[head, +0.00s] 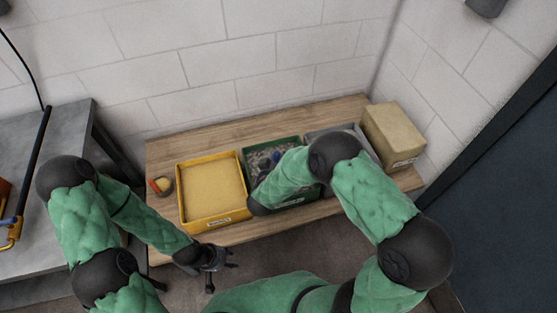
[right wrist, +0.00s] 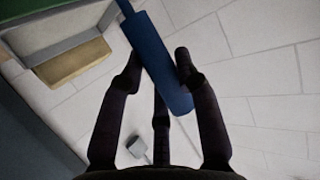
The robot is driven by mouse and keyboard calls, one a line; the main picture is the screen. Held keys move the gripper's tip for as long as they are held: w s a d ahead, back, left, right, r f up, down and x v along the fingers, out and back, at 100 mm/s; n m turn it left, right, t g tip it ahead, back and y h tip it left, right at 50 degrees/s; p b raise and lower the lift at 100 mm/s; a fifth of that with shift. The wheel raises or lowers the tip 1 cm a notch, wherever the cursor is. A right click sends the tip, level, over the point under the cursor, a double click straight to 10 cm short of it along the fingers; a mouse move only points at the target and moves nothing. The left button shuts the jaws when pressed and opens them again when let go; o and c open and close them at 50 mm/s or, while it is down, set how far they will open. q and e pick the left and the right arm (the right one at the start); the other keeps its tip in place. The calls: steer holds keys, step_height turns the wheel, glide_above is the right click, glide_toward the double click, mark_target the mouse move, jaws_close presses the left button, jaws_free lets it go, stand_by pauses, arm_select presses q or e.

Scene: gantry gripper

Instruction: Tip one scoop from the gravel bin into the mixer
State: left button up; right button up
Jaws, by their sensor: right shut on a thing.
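The green bin with grey gravel (head: 279,145) stands in the middle of the wooden bench, partly behind my right arm. In the right wrist view, my right gripper (right wrist: 157,72) is shut on a blue handle (right wrist: 155,55), which lies slanted between its fingers. The working end of the handled tool is out of that view. In the head view, my right forearm reaches over the gravel bin and hides most of the right gripper. My left gripper (head: 222,262) is open and empty in front of the bench, below the yellow bin. I cannot make out a mixer.
A yellow sand bin (head: 212,186) stands left of the gravel bin, and a grey bin (head: 322,131) right of it. A cardboard box (head: 393,133) sits at the bench's right end. A grey table (head: 50,145) stands further left.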

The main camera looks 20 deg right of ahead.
steer(key=shift+w+r+p, duration=0.1)
steer(key=shift+r+p, duration=0.4)
steer(key=shift+r, duration=0.35)
steer(key=shift+w+r+p, duration=0.75)
steer(key=shift+w+r, duration=0.1)
steer(key=shift+r, duration=0.3)
steer(key=shift+w+r+p, duration=0.7)
steer(key=shift+w+r, duration=0.1)
steer(key=shift+r, duration=0.3)
